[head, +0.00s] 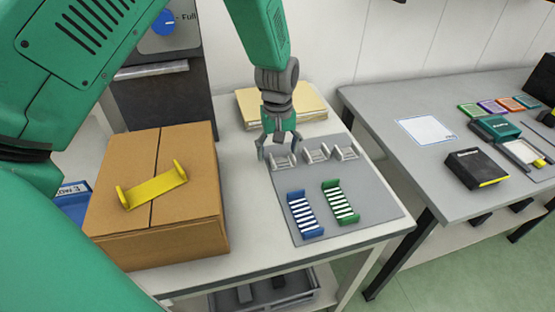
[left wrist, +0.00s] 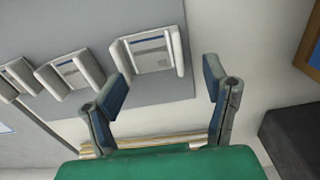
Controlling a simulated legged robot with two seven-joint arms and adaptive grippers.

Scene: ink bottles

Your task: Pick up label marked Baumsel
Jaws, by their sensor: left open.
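Three small white holders stand in a row on a grey mat (head: 355,205): the left one (head: 283,162), the middle one (head: 316,153) and the right one (head: 346,150). Each seems to carry a pale label with print too small to read, so I cannot tell which is marked Baumsel. My left gripper (head: 279,148) is open and empty, fingers down, at the left holder. In the left wrist view, the open fingers (left wrist: 165,85) lie just below the nearest white holder (left wrist: 151,50), apart in the picture. My right gripper is not in view.
A blue striped rack (head: 304,214) and a green one (head: 341,203) stand in front. A cardboard box (head: 185,215) with a yellow holder (head: 152,187) is at left. A paper stack (head: 310,100) lies behind. A second table (head: 400,180) at right holds several boxes.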

